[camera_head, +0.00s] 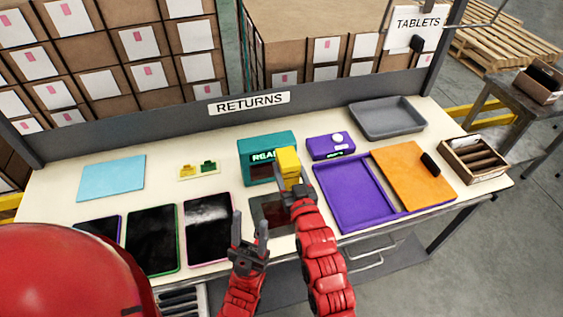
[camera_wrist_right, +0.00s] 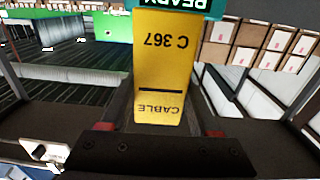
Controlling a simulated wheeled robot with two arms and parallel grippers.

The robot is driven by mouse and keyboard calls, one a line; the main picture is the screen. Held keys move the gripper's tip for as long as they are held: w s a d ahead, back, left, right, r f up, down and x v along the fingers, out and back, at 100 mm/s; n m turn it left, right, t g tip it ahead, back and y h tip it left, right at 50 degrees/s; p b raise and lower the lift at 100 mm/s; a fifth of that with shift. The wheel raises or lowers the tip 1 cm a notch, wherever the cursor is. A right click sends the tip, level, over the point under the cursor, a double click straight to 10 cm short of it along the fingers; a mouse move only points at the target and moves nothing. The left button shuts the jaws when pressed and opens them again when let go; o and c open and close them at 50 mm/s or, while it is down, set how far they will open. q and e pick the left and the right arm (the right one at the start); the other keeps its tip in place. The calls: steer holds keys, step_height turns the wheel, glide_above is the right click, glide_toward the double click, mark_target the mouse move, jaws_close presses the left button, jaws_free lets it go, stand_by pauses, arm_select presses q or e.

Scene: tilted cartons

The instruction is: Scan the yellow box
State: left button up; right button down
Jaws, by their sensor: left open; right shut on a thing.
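The yellow box (camera_head: 288,162) is held in my right gripper (camera_head: 297,191), in front of the teal scanner (camera_head: 262,148) marked "READY". In the right wrist view the yellow box (camera_wrist_right: 162,65) stands between the fingers and reads "CABLE" and "C 367" upside down. The teal scanner (camera_wrist_right: 180,4) shows at the top edge there, beyond the box. I cannot tell whether box and scanner touch. A dark plate (camera_head: 270,213) lies below the scanner, partly hidden by my right gripper.
Several dark tablets (camera_head: 152,238) lie at the left front. A blue mat (camera_head: 112,178) and a small tray (camera_head: 199,170) lie behind. A purple device (camera_head: 330,146), a grey tray (camera_head: 387,118), a purple tray (camera_head: 350,197), an orange board (camera_head: 412,175) and a wooden box (camera_head: 473,158) fill the right.

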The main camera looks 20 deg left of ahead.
steer(key=shift+s+a+r+y, duration=0.1)
steer(key=shift+a+r+y, duration=0.1)
steer(key=shift+a, duration=0.3)
steer(key=shift+a+r+y, duration=0.1)
steer(key=shift+a+y, duration=0.1)
steer(key=shift+a, duration=0.25)
steer(key=shift+f+b, duration=0.55)
steer(key=shift+f, duration=2.9)
steer(key=shift+r, duration=0.15)
steer(key=shift+r+p, duration=0.7)
steer(key=shift+r, duration=2.25)
